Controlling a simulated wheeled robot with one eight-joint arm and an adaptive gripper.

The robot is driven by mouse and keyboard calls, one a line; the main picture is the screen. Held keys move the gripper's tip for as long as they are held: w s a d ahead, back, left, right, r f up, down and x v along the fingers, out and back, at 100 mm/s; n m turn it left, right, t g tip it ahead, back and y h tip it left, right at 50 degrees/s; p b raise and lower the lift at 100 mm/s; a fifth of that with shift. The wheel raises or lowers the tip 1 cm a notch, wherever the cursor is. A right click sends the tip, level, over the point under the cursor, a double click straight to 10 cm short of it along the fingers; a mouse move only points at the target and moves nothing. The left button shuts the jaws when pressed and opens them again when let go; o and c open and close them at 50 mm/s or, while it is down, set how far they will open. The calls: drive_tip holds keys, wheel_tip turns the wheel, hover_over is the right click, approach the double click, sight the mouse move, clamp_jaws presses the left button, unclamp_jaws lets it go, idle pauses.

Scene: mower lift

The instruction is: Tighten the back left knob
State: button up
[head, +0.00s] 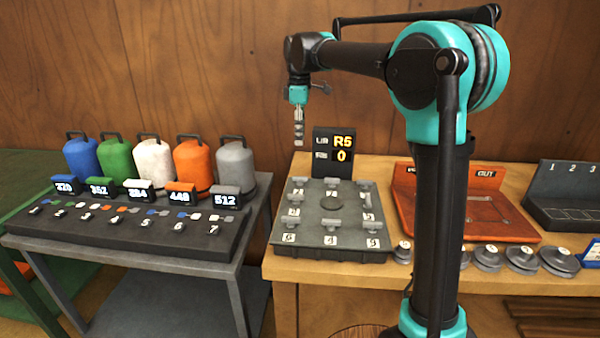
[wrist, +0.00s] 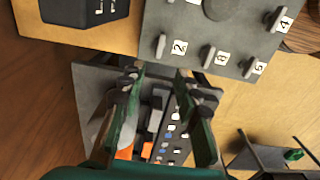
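A dark grey plate (head: 310,240) on the wooden bench carries several T-handled knobs with number tags. The back left knob (head: 299,183) stands at its rear left corner. In the wrist view it seems to be the knob (wrist: 162,45) beside a tag that looks like 2. My gripper (head: 299,142) hangs above and behind the plate, fingers down. In the wrist view its two fingers stand apart with nothing between them, so my gripper (wrist: 160,78) is open and empty. The knobs show just beyond the fingertips, outside the gap.
An orange tray (head: 470,222) and several grey weights (head: 522,258) lie to the right. A grey table (head: 255,215) with coloured canisters stands left.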

sight(300, 178)
wheel_tip(300, 178, down, 14)
drive_tip(key=shift+r, duration=0.1)
idle(0.5)
clamp_jaws()
